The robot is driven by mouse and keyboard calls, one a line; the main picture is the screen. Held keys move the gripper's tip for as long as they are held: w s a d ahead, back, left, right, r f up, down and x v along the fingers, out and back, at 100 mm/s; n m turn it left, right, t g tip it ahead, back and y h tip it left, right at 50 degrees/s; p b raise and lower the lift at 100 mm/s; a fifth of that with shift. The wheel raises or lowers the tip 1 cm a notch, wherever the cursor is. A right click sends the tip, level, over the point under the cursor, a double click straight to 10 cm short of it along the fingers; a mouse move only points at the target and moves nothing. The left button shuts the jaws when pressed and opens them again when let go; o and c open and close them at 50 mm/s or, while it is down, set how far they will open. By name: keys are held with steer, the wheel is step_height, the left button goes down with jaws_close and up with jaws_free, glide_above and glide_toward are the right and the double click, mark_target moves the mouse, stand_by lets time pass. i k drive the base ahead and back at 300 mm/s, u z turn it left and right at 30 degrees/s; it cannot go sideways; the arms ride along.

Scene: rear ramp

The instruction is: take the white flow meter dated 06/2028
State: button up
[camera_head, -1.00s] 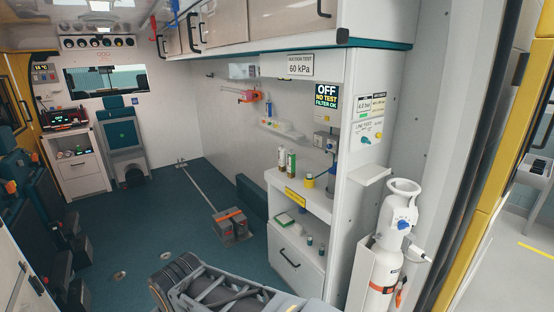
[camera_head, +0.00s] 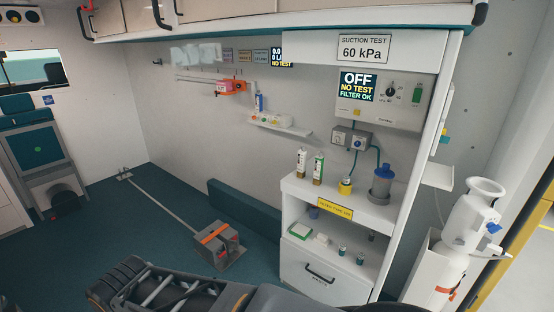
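I cannot make out a white flow meter dated 06/2028, and no date is legible. Two small upright labelled bottle-like items stand on the white cabinet top: a white-capped one (camera_head: 301,161) and a green one (camera_head: 319,168). I cannot tell whether either is a flow meter. A small blue-and-white item (camera_head: 258,101) stands by the wall shelf, too small to identify. My gripper's fingertips are not visible.
The cabinet (camera_head: 298,264) also holds a yellow cup (camera_head: 346,185) and a blue-lidded jar (camera_head: 381,184). A suction panel (camera_head: 379,100) hangs above. A grey box (camera_head: 217,246) sits on the floor. Floor (camera_head: 120,215) left of it is mostly clear.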

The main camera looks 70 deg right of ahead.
mark_target(301, 164)
steer(key=z, duration=0.4)
steer(key=i, duration=1.65)
steer(key=z, duration=1.8)
steer(key=i, duration=1.05)
steer(key=z, duration=0.95)
